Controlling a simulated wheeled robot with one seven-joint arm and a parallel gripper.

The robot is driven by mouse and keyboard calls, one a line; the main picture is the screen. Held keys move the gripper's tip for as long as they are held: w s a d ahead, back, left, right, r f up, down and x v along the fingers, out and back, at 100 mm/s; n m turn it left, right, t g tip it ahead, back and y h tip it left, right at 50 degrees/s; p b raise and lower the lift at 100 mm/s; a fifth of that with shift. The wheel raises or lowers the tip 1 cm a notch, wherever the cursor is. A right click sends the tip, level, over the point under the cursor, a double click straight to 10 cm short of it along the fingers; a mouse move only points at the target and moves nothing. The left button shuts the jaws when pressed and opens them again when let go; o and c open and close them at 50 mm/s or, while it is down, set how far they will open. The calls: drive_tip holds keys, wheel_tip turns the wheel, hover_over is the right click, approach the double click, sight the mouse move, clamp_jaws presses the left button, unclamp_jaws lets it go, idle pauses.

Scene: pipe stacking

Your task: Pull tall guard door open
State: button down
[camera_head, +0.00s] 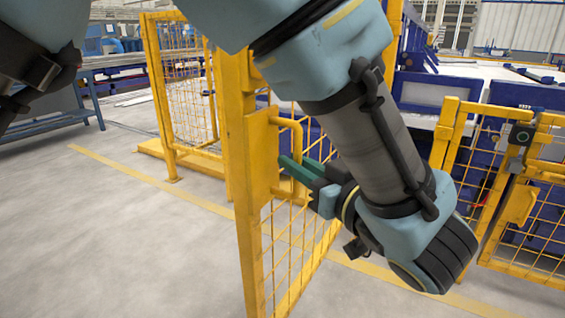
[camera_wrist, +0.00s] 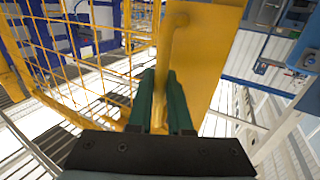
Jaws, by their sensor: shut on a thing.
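The tall guard door (camera_head: 246,190) is a yellow frame with yellow wire mesh, standing upright in the middle of the head view. It stands at an angle to the yellow floor line. Its yellow bar handle (camera_head: 291,124) sticks out near the door's edge post. My gripper (camera_head: 290,166) has green fingers and is at the handle's lower part, shut on it. In the wrist view the handle (camera_wrist: 176,40) runs down between the two green fingers (camera_wrist: 160,95), beside the flat yellow plate of the door (camera_wrist: 212,50). The exact contact is partly hidden by the fingers.
Another yellow mesh fence panel (camera_head: 185,90) stands behind the door to the left. A low yellow gate (camera_head: 530,200) with a dark latch box (camera_head: 521,134) stands at right. A blue-legged bench (camera_head: 45,125) is far left. Grey floor (camera_head: 110,230) is clear at front left.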

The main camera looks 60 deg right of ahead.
drive_tip(key=shift+a, duration=0.1)
drive_tip(key=c, duration=0.8)
unclamp_jaws()
drive_tip(key=shift+c, duration=0.2)
drive_tip(key=shift+s, duration=0.1)
drive_tip(key=v, duration=1)
drive_tip(key=shift+s+a, duration=0.15)
drive_tip(key=shift+s, duration=0.1)
